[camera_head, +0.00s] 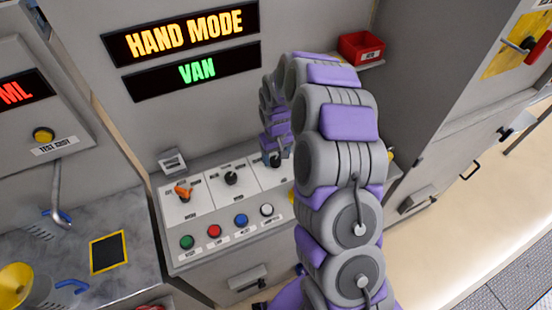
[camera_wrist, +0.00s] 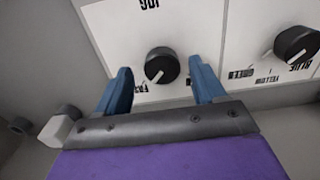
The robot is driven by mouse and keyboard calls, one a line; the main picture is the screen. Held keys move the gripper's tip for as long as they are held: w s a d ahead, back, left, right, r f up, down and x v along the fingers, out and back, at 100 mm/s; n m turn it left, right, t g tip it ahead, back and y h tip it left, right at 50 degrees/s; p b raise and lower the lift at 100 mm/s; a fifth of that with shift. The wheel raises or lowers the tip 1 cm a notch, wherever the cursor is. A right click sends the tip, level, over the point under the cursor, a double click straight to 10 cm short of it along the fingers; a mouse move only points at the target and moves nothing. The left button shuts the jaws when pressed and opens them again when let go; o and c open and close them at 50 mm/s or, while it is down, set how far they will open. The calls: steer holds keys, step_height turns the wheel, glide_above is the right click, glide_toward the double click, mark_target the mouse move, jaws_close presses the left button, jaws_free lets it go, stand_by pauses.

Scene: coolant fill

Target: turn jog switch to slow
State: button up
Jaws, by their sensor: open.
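The jog switch (camera_wrist: 163,64) is a round black knob with a white pointer line, on a white plate lettered JOG. The pointer slants to the lower left in the wrist view, toward a partly hidden label starting "FA". My gripper (camera_wrist: 160,70) is open, with one blue finger on each side of the knob. Whether either finger touches the knob I cannot tell. In the head view my gripper (camera_head: 275,159) is at the third white plate of the console, and it mostly hides the knob there.
A second black knob (camera_wrist: 297,45) with colour labels is on the neighbouring plate. An orange switch (camera_head: 183,193) is on the console's left plate. Red (camera_head: 214,231), green, blue and white buttons line the front.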

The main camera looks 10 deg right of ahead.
steer(key=shift+a+f, duration=0.25)
steer(key=shift+f, duration=0.5)
steer(key=shift+c, duration=0.2)
steer(key=shift+d, duration=0.1)
steer(key=c, duration=1)
